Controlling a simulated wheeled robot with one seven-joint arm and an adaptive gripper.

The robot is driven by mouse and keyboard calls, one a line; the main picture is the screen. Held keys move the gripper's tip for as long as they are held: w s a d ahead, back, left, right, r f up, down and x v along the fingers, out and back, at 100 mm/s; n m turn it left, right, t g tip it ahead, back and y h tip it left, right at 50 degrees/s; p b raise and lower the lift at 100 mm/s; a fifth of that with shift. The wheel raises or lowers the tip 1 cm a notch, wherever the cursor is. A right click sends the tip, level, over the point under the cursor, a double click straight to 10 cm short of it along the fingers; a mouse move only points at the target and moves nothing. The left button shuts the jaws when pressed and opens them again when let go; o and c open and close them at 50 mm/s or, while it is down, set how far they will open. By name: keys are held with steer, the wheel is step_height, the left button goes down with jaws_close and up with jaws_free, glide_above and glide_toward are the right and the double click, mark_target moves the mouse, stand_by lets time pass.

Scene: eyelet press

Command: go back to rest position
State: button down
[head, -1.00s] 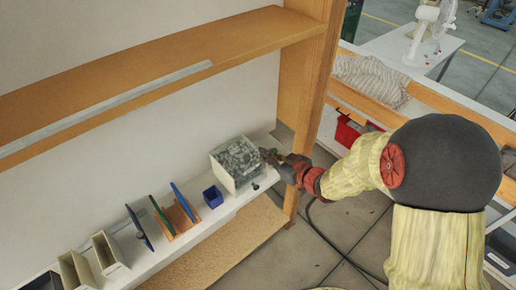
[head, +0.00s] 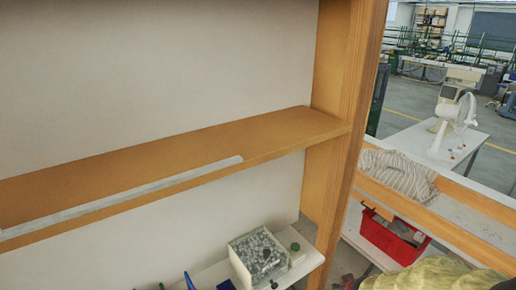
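My gripper is out of the head view now. Only a yellowish covered part of my arm shows at the bottom right corner. The white box of small grey parts (head: 236,262) stands on the white ledge (head: 305,265) at the bottom. A small dark green-topped item (head: 295,247) sits on the ledge just right of the box. Whether my gripper holds anything cannot be seen.
A wooden shelf (head: 180,157) with a pale strip runs across the left, joined to a wooden post (head: 345,130). A red crate (head: 392,238) and striped cloth (head: 398,173) lie to the right. A white fan (head: 457,115) stands on a table behind.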

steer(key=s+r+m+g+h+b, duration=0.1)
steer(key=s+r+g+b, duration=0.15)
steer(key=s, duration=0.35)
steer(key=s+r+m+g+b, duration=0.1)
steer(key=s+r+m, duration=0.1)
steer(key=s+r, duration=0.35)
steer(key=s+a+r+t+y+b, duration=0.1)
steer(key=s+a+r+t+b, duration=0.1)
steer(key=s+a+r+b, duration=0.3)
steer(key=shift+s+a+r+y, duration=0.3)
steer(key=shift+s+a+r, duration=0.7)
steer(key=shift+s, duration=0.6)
